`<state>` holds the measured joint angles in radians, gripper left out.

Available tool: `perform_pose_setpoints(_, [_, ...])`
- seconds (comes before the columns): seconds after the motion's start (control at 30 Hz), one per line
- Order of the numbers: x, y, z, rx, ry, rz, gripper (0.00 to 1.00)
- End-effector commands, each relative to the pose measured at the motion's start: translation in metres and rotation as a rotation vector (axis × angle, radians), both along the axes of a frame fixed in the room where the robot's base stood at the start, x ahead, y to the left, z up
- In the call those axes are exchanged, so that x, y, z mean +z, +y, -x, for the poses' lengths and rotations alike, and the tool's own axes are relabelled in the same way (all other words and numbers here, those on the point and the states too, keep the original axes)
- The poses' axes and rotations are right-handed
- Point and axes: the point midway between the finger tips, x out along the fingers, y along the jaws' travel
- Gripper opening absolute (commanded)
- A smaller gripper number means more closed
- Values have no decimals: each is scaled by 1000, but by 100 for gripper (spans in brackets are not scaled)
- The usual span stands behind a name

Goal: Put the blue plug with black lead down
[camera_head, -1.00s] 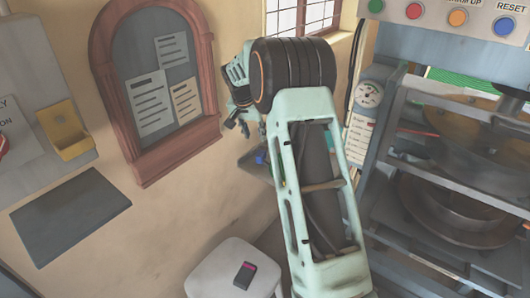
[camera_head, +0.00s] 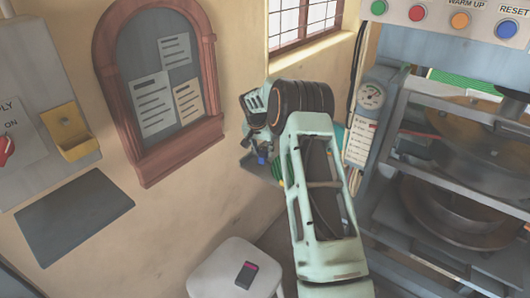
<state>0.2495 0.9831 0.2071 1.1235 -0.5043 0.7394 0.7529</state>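A small blue piece (camera_head: 262,160), perhaps the blue plug, shows just below and right of the gripper, at the ledge. I cannot tell whether it touches the gripper. No black lead can be made out against the dark gripper parts.
A white stool (camera_head: 215,272) with a dark handheld device (camera_head: 246,274) stands below. The press (camera_head: 450,160) with its shelves and round plates is on the right, with a gauge (camera_head: 371,96) beside it. A yellow wall holder (camera_head: 72,132) and dark panel (camera_head: 72,212) are left.

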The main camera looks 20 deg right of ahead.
Motion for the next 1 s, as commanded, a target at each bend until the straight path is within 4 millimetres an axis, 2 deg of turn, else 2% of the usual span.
perform_pose_setpoints(0.2, [-16, -3, -5, -1, 1, -1, 30])
perform_pose_setpoints(0.43, [-16, -4, -5, 0, 0, 0, 30])
perform_pose_setpoints(0.7, [-16, -3, -5, 0, 0, 0, 1])
perform_pose_setpoints(1.0, [-14, -4, -6, 0, -1, 0, 0])
